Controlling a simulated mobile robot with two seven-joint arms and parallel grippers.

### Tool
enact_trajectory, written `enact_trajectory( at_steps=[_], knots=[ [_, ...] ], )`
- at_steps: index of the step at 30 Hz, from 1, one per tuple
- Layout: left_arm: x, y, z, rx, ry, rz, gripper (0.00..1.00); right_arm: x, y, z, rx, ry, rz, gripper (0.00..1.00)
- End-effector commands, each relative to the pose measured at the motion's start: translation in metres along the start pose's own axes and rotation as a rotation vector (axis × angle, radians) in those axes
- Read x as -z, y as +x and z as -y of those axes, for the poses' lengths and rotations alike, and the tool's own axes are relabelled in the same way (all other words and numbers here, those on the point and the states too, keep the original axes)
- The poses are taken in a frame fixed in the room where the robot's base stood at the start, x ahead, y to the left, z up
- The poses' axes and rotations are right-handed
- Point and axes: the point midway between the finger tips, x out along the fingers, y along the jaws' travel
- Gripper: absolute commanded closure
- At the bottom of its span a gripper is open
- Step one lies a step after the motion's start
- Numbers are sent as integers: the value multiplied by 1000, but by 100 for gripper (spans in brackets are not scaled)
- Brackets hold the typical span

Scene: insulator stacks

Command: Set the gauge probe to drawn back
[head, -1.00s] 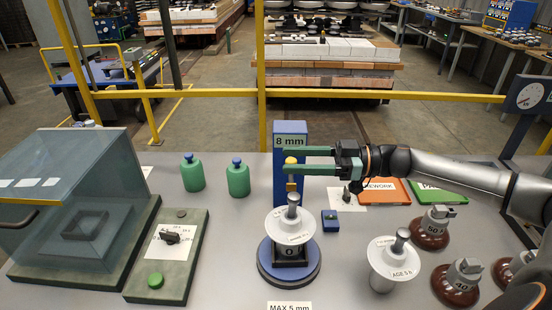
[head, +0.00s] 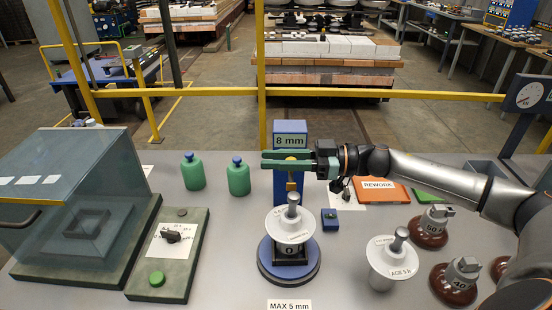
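The gauge is a blue post (head: 291,127) on a round blue base (head: 266,271), with a sign reading 8 mm. Its probe has a yellow knob, now mostly hidden, and a brass stem (head: 292,187) above the insulator. A white disc insulator (head: 275,226) with a grey metal pin stands on the base, below the probe. My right gripper (head: 275,160) comes in from the right with its green fingers closed around the probe's knob in front of the post. The fingers hide most of the knob. My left gripper is not in view.
Two green bottles (head: 238,180) stand left of the gauge. A small blue block (head: 330,220), an orange REWORK tray (head: 380,196), another white insulator (head: 381,272) and brown insulators (head: 428,235) lie right. A glass-sided box (head: 75,200) and a green-button panel (head: 165,265) are left.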

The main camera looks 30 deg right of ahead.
Motion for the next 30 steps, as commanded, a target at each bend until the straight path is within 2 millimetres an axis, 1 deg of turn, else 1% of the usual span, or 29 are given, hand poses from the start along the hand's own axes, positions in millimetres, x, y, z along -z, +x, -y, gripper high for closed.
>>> enact_trajectory(
  at_steps=[1, 6, 30],
  knots=[
    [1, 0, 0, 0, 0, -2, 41, 0, 0, 0, 0, 0, 0, 81],
    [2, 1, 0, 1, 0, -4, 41, 0, 0, 0, 0, 0, 0, 100],
    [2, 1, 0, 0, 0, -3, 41, 0, 0, 0, -1, 0, 1, 100]
  ],
)
